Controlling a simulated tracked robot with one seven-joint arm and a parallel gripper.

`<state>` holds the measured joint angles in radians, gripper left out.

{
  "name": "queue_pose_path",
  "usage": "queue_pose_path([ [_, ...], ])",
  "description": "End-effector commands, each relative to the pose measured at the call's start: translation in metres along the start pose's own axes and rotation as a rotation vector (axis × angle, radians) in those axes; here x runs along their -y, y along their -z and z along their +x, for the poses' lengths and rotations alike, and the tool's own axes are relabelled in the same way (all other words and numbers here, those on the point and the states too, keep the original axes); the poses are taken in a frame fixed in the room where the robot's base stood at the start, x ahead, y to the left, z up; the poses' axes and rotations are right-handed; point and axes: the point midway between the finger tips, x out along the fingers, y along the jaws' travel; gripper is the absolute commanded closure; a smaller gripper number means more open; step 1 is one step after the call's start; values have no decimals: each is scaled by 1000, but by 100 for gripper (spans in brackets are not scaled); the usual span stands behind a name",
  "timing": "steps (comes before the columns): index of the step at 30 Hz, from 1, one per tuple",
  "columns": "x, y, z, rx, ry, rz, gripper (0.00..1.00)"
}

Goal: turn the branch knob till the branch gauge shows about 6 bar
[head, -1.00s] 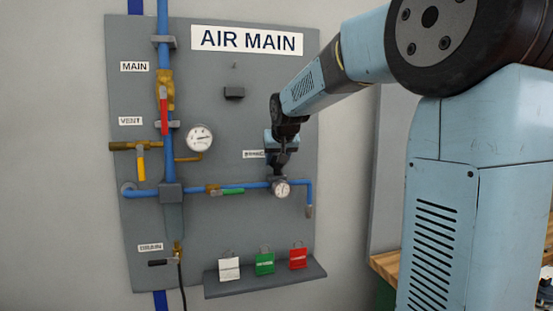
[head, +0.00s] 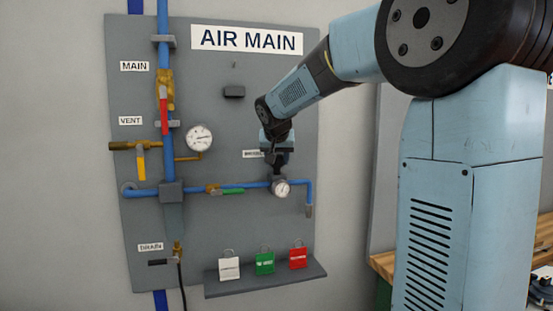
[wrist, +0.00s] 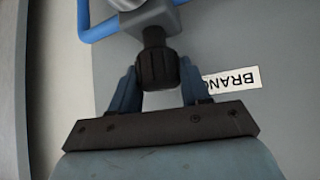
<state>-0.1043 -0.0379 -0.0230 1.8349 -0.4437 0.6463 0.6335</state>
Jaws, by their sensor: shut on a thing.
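The branch knob (wrist: 157,70) is black and ribbed. In the wrist view it sits between the two fingers of my gripper (wrist: 157,88), which is shut on it. In the head view my gripper (head: 277,168) is at the knob, above the branch gauge, and hides most of the knob. The branch gauge (head: 281,188) is a small white dial on the blue branch pipe (head: 252,185). Its needle is too small to read. In the wrist view the gauge face does not show clearly.
The grey board (head: 230,140) carries a larger main gauge (head: 199,138), a red-handled main valve (head: 164,110), a yellow vent handle (head: 141,165) and a green branch handle (head: 232,191). A shelf (head: 265,283) with white, green and red padlocks is below.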

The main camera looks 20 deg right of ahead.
Motion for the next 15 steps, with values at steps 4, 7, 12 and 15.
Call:
queue_pose_path([
  [4,1,0,1,-1,-22,22,84],
  [7,1,0,0,-2,-27,27,84],
  [12,1,0,0,-2,-27,27,84],
  [15,1,0,0,-2,-26,27,53],
])
